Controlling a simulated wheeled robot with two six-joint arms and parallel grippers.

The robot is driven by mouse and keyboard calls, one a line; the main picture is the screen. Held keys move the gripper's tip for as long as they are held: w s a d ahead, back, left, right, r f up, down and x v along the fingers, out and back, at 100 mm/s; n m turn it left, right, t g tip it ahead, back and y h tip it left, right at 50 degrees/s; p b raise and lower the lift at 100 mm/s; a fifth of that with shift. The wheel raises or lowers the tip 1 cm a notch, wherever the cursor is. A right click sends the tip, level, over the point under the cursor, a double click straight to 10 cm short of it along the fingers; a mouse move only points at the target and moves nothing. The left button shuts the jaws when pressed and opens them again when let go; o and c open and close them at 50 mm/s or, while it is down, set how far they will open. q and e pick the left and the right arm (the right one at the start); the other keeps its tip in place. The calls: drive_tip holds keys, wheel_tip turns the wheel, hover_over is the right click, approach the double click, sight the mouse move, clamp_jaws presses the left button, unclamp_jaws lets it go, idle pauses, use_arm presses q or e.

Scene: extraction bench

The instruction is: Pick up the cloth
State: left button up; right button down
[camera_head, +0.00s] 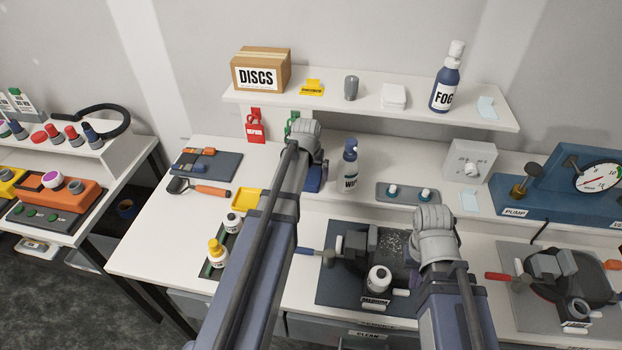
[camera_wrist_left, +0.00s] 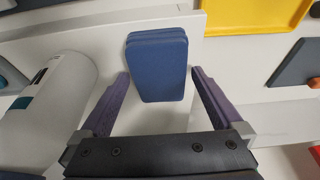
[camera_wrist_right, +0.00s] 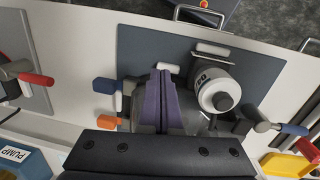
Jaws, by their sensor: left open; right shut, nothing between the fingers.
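A folded dark blue cloth (camera_wrist_left: 157,65) lies on the white bench in the left wrist view. In the head view it shows partly (camera_head: 314,180), with my left arm hiding the rest. My left gripper (camera_wrist_left: 160,80) is open and empty; its fingers point at the cloth, one toward each side, with the cloth just beyond the tips. I cannot tell the exact gap. My right gripper (camera_wrist_right: 164,76) is shut and empty above the dark mat with the grey device.
A blue-and-white spray bottle (camera_head: 349,170) stands right of the cloth; the left wrist view shows it close to the left finger. A yellow tray (camera_head: 247,200) lies to the left. The shelf (camera_head: 380,112) overhangs behind. A black-capped white bottle (camera_wrist_right: 218,88) stands near my right gripper.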

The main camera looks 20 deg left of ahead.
use_arm(q)
drive_tip(key=c, duration=1.2)
drive_tip(key=shift+r, duration=0.1)
